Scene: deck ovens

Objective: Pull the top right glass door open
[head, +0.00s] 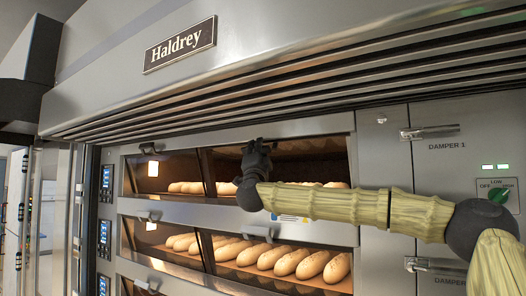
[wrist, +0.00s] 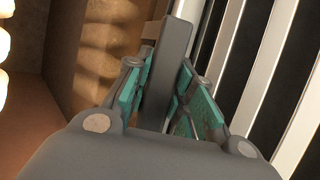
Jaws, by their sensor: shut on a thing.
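The top right glass door (head: 312,149) is on the upper deck of the oven, with loaves showing behind its glass. It looks shut or nearly so; I cannot make out a gap. My gripper (head: 257,154) is at the door's upper edge and hides its handle in the head view. In the wrist view my gripper (wrist: 166,85) has its teal pads on both sides of the grey handle bar (wrist: 176,50) and is shut on it.
The top left glass door (head: 165,173) is beside it. A lower right glass door (head: 310,241) with its own handle is below. Slatted vents (head: 300,85) run under the hood above. A damper panel (head: 450,170) with a green knob stands to the right, behind my arm.

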